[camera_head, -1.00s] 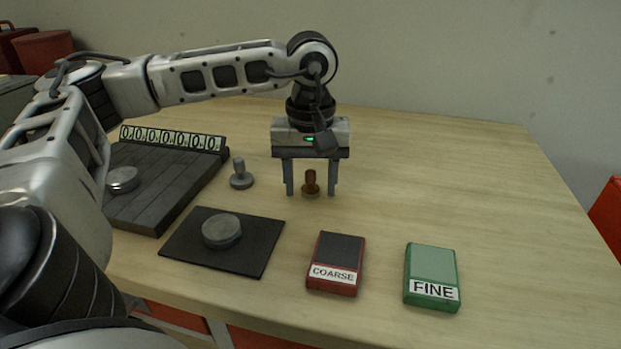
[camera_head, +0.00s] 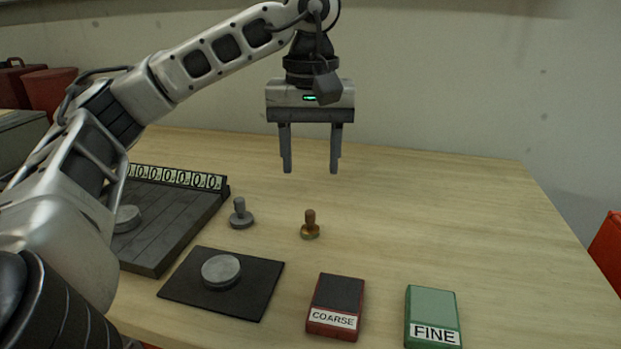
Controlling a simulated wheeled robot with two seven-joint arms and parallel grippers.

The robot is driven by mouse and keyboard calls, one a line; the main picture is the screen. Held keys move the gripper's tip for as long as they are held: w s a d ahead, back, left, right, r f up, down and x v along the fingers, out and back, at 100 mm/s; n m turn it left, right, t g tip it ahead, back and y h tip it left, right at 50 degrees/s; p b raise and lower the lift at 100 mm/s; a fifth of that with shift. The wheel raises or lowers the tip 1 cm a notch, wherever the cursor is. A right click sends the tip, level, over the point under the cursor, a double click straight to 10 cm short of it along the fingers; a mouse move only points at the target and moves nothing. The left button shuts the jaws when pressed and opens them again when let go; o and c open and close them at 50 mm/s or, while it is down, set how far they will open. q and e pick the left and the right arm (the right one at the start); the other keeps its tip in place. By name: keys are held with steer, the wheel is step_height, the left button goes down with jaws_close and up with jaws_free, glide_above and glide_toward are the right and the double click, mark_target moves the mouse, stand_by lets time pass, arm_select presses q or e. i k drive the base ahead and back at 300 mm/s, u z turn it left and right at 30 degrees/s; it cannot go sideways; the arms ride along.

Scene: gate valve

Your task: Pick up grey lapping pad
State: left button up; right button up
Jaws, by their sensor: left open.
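The grey lapping pad (camera_head: 240,214) stands upright on the table, a round grey base with a knob handle. My right gripper is not in view.
A black mat (camera_head: 185,287) with a grey disc (camera_head: 221,271) lies in front. A dark grooved board (camera_head: 160,232) with a numbered strip stands left. Red COARSE (camera_head: 336,300) and green FINE (camera_head: 432,305) blocks lie front right. The table's right and back are clear.

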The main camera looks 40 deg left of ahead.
mark_target(243, 219)
steer(key=k, duration=1)
